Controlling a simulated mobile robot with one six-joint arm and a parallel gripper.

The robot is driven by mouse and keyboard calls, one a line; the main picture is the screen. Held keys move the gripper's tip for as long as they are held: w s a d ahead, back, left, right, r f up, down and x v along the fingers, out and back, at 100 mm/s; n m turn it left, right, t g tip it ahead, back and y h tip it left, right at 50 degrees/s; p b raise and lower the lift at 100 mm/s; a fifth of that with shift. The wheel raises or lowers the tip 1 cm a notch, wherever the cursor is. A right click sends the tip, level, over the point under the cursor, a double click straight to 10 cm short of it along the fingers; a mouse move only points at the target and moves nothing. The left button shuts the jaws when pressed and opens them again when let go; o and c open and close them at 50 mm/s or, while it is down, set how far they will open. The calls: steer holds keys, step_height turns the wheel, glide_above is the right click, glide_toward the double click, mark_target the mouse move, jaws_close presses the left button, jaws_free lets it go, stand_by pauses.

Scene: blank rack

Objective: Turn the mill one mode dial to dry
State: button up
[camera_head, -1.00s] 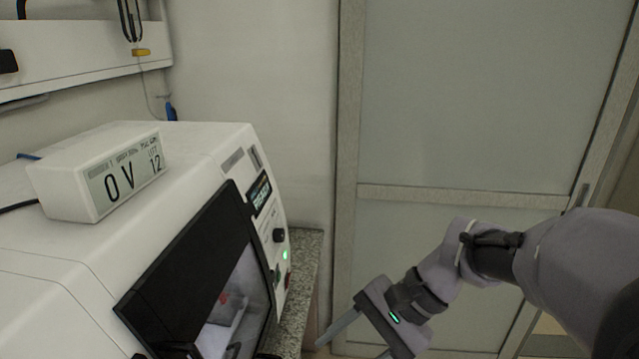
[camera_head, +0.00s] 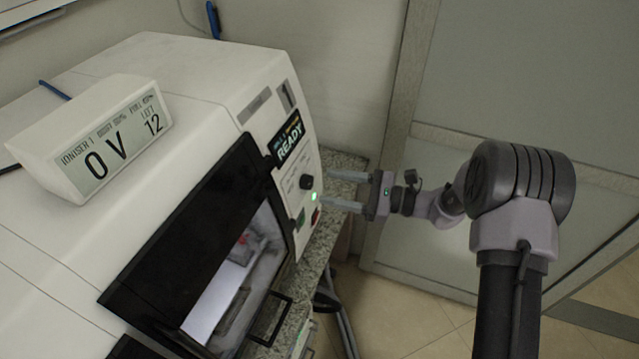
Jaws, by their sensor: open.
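The mill (camera_head: 200,85) is a white machine on the left with a dark window in front. Its small display (camera_head: 287,138) reads READY. The black round mode dial (camera_head: 306,182) sits on the panel below the display. A green light (camera_head: 313,197) glows just below the dial. My gripper (camera_head: 332,190) is open, its two fingers pointing left at the panel. The fingertips are close to the dial's right side, one above and one below its height. I cannot tell whether they touch anything. The dial's pointer and labels are too small to read.
A white ioniser box (camera_head: 95,140) showing 0 V stands on top of the mill. The black door handle (camera_head: 273,322) sticks out lower down. A granite counter (camera_head: 345,168) edge runs beside the mill; a glass door (camera_head: 530,90) stands behind.

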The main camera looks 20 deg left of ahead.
mark_target(311, 183)
steer(key=shift+a, duration=2)
steer(key=shift+c, duration=0.2)
jaws_close()
